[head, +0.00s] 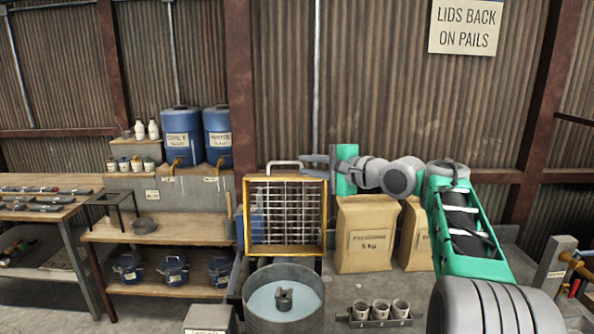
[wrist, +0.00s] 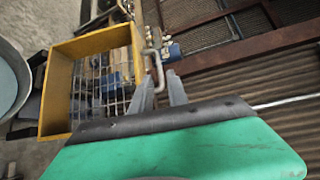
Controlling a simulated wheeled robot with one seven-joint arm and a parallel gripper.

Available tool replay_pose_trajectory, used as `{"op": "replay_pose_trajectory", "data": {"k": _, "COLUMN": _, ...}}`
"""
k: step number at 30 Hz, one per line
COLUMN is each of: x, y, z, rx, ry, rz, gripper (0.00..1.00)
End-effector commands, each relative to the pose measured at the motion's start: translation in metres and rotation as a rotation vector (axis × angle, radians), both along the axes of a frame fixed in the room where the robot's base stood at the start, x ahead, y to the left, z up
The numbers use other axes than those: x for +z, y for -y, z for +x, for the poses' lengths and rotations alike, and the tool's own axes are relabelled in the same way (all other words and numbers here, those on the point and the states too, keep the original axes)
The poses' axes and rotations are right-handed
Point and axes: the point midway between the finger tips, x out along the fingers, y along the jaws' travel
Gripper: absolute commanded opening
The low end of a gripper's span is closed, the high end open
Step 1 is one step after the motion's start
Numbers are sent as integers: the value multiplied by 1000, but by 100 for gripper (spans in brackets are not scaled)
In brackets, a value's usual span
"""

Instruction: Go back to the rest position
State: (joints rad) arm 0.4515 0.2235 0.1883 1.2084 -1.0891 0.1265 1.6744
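The rack's pale top handle (head: 285,163) is just left of the fingertips; in the wrist view the handle (wrist: 153,45) lines up with the gap between the fingers. I cannot tell for sure how far apart they are, but the fingers do not appear closed on it. My arm reaches in from the right, bent.
A round vat of pale liquid (head: 262,302) holds a small grey block below the rack. Paper sacks (head: 365,240) stand right of the rack. Cups in a holder (head: 381,311) sit in front. Blue drums (head: 183,136) and a wooden workbench (head: 160,230) are at left.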

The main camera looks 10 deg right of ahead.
Motion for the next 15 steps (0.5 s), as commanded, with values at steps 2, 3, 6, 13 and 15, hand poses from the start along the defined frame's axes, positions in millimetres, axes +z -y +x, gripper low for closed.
{"op": "replay_pose_trajectory", "data": {"k": 2, "x": 0, "y": 3, "z": -4, "rx": 1, "ry": -1, "rz": 0, "gripper": 20}}
{"op": "replay_pose_trajectory", "data": {"k": 3, "x": 0, "y": 3, "z": -5, "rx": 1, "ry": -1, "rz": 0, "gripper": 20}}
{"op": "replay_pose_trajectory", "data": {"k": 6, "x": 1, "y": 3, "z": -5, "rx": 2, "ry": -1, "rz": 0, "gripper": 20}}
{"op": "replay_pose_trajectory", "data": {"k": 13, "x": -6, "y": -5, "z": -10, "rx": -9, "ry": 6, "rz": -75, "gripper": 20}}
{"op": "replay_pose_trajectory", "data": {"k": 15, "x": -22, "y": -15, "z": -21, "rx": -24, "ry": 9, "rz": -206, "gripper": 20}}
